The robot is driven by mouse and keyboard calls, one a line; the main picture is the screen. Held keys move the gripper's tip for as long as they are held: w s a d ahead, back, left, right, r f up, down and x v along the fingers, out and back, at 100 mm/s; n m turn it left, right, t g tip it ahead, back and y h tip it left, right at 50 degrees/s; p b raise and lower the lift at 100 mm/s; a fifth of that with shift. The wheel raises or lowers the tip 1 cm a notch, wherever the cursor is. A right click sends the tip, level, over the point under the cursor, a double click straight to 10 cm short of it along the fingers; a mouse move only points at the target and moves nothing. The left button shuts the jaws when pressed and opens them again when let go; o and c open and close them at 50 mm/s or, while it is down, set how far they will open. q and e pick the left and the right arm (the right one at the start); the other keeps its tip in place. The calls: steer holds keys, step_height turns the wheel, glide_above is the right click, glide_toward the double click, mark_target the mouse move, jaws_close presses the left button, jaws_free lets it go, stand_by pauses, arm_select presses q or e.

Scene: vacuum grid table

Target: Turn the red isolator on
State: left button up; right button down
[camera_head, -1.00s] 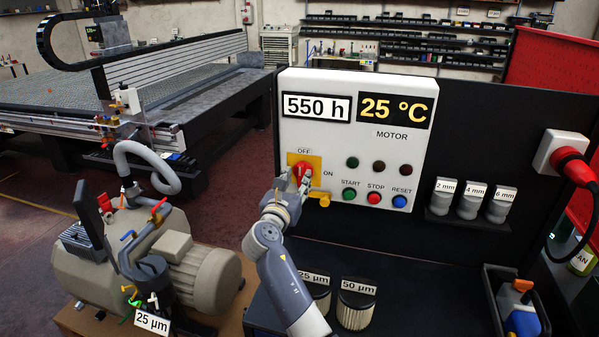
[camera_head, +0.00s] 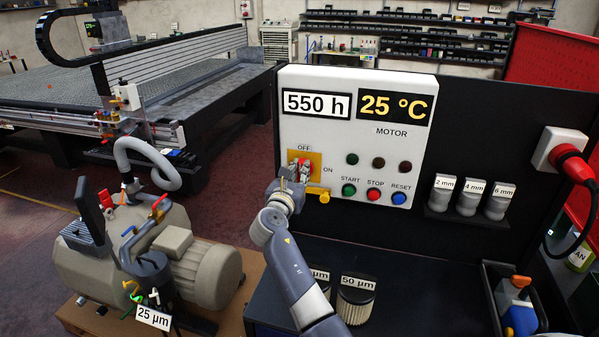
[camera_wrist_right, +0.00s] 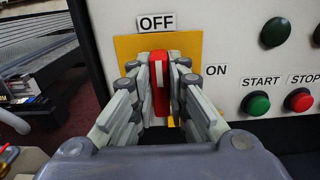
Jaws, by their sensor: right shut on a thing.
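The red isolator (camera_head: 304,162) is a rotary handle on a yellow plate (camera_head: 317,171) at the left of the white control panel. In the right wrist view the red handle (camera_wrist_right: 160,85), with a white line along it, stands upright and points to OFF. The ON label (camera_wrist_right: 216,70) is to its right. My right gripper (camera_head: 299,171) is at the handle, and its fingers (camera_wrist_right: 159,82) are shut on it from both sides. The gripper hides part of the handle in the head view. My left gripper is not in view.
START (camera_head: 348,190), STOP (camera_head: 373,196) and RESET (camera_head: 399,199) buttons sit right of the isolator. A yellow part (camera_head: 322,195) sticks out just below the plate. A pump (camera_head: 155,250) stands at lower left; a filter (camera_head: 356,302) stands below the panel.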

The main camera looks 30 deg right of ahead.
steer(key=shift+m, duration=0.3)
steer(key=shift+s+d+f+m+b, duration=0.1)
steer(key=shift+s+f+m+b, duration=0.1)
steer(key=shift+m+b, duration=2.15)
steer(key=shift+s+d+f+m+b, duration=0.2)
steer(key=shift+m+b, duration=1)
steer(key=shift+m, duration=2.2)
steer(key=shift+d+f+m+b, duration=0.1)
steer(key=shift+f+m+b, duration=0.15)
steer(key=shift+m+b, duration=2.1)
steer(key=shift+m+p, duration=0.45)
steer(key=shift+m, duration=0.25)
steer(key=c, duration=1.6)
jaws_free()
steer(key=shift+o, duration=0.2)
steer(key=shift+a, duration=0.1)
